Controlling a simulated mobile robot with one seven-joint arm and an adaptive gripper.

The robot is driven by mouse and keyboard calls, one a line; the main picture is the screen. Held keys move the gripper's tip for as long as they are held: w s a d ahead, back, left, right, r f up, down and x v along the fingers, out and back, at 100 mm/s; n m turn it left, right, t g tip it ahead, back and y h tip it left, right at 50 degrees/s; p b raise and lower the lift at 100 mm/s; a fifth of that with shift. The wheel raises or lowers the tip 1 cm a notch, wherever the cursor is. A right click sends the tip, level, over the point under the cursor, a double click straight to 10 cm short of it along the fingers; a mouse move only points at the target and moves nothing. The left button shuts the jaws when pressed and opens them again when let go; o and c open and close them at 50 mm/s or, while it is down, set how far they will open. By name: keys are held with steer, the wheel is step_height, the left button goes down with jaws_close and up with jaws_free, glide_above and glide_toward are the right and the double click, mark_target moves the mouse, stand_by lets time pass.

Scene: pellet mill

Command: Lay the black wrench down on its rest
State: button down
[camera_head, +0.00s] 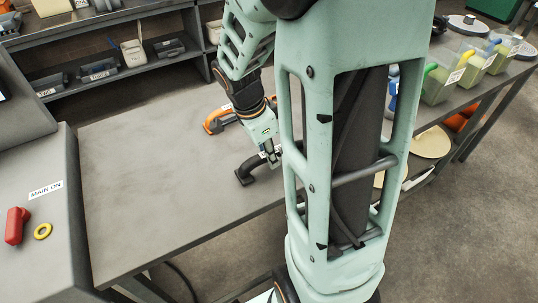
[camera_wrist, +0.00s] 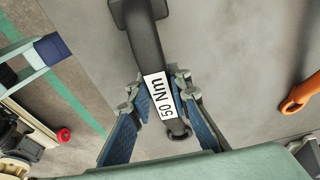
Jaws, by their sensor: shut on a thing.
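The black wrench (camera_wrist: 145,42) is between the fingers of my gripper (camera_wrist: 161,86), with a white label reading "50 Nm". Its ring end (camera_wrist: 177,130) points back toward my palm and its wide end leaves the top of the wrist view. In the head view the wrench (camera_head: 244,175) shows as a dark curved piece under my gripper (camera_head: 270,154), over the grey table. I cannot tell if it touches the table. Its rest is not clearly identifiable; small dark labelled holders (camera_head: 99,73) sit on the back shelf.
An orange tool (camera_head: 217,121) lies on the table (camera_head: 150,200) behind my gripper; its ring end shows in the wrist view (camera_wrist: 300,98). The table's left part is clear. A console with a red handle (camera_head: 15,226) stands left. Green bins (camera_head: 440,84) stand right.

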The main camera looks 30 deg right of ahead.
steer(key=c, duration=1.7)
jaws_free()
steer(key=shift+o, duration=0.2)
steer(key=o, duration=0.5)
steer(key=shift+r, duration=0.15)
steer(key=shift+p+v, duration=2.75)
steer(key=shift+v, duration=1.65)
